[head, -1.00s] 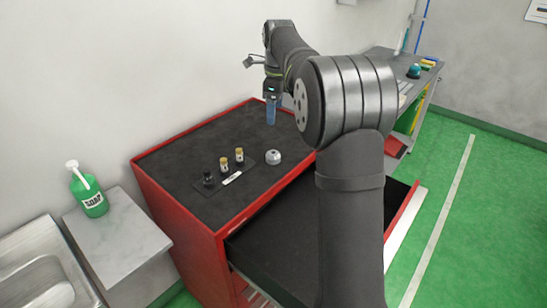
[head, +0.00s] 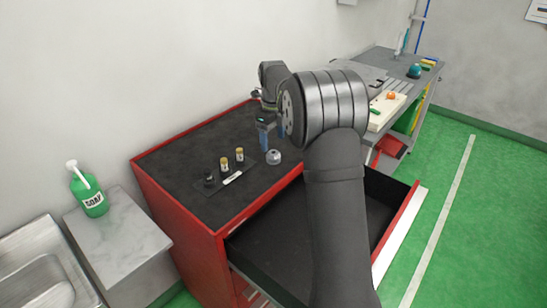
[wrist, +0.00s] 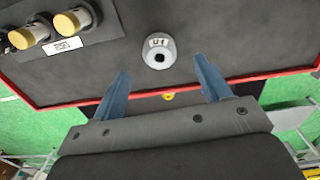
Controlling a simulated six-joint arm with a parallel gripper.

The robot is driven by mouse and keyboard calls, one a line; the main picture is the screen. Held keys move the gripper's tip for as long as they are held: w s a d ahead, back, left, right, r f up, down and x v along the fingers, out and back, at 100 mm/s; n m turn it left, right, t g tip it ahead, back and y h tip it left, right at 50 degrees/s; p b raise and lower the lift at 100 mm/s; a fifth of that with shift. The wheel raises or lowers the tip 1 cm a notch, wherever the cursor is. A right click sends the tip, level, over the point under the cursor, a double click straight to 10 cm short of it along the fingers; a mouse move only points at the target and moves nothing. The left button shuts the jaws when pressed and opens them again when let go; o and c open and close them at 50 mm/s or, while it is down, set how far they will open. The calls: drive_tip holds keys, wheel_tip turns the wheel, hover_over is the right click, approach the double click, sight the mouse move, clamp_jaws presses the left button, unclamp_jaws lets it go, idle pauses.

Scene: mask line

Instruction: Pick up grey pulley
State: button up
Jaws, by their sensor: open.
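The grey pulley (head: 274,157) is a small round grey piece with a dark centre hole, lying on the black top of the red cabinet (head: 180,153). In the wrist view the pulley (wrist: 158,51) lies ahead of my gripper, between the lines of its two fingers but beyond their tips. My gripper (wrist: 160,75) is open and empty, with two blue fingers spread apart. In the head view my gripper (head: 272,138) hangs just above and behind the pulley, partly hidden by my arm.
Several small bottles stand on a dark labelled plate (head: 236,176) left of the pulley. An open drawer (head: 290,240) juts out from the cabinet's front. A green soap bottle (head: 90,190) stands on a grey side table. A workbench with tools (head: 390,90) stands behind.

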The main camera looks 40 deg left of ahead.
sight(274, 152)
drive_tip(key=shift+d+f, duration=0.15)
drive_tip(key=shift+f, duration=1.4)
drive_tip(key=shift+d+f, duration=0.1)
drive_tip(key=shift+f, duration=1.4)
drive_tip(key=c, duration=1.1)
